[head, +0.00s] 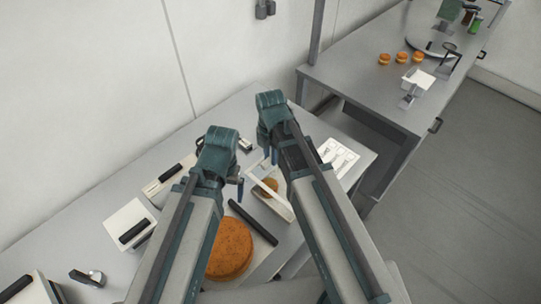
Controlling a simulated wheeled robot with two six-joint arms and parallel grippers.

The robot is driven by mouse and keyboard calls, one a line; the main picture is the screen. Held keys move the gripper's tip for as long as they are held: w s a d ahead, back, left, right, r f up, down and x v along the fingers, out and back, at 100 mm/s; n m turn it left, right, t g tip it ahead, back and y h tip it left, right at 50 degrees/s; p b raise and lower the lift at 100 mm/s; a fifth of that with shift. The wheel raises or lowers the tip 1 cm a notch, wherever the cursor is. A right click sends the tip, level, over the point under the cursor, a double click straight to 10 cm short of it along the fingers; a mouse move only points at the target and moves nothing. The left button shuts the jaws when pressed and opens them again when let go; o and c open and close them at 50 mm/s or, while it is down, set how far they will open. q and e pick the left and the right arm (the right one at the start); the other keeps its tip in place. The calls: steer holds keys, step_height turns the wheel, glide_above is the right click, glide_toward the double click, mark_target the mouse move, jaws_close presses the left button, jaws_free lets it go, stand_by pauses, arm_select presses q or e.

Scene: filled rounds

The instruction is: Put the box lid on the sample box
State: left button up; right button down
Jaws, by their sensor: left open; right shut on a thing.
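My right gripper (275,156) reaches in over the bench and is shut on a thin, pale panel with a white edge (272,200), which looks like the box lid. The panel appears tilted, and a small round orange-brown item (270,185) shows within its outline. I cannot clearly tell the sample box apart from the panel; my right arm hides part of this area. My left gripper (231,184) is open, just left of the panel, with nothing visible between its fingers.
A large round orange-brown thing (231,248) and a black bar (253,222) lie close by. White blocks with black bars (128,218) stand at left. A white sheet with printed cells (341,158) lies at right. A second table (350,68) stands beyond a gap.

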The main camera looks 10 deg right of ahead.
mark_target(271, 167)
arm_select(q)
steer(key=shift+f+b, duration=2.7)
steer(key=shift+f, duration=0.3)
arm_select(e)
steer(key=shift+f, duration=3.05)
arm_select(q)
steer(key=shift+f, duration=0.25)
arm_select(e)
steer(key=shift+f, duration=0.2)
steer(key=shift+c, duration=0.9)
jaws_free()
arm_select(q)
steer(key=shift+r, duration=0.15)
arm_select(e)
steer(key=shift+r, duration=0.15)
arm_select(q)
step_height(271, 167, up, 7)
steer(key=p, duration=0.6)
steer(key=shift+p, duration=0.3)
arm_select(e)
steer(key=shift+r, duration=3.35)
arm_select(q)
steer(key=shift+f, duration=0.2)
step_height(271, 167, down, 6)
steer(key=b, duration=0.6)
steer(key=shift+f+b, duration=0.25)
steer(key=shift+b, duration=0.1)
arm_select(e)
step_height(271, 167, down, 7)
steer(key=shift+r, duration=0.15)
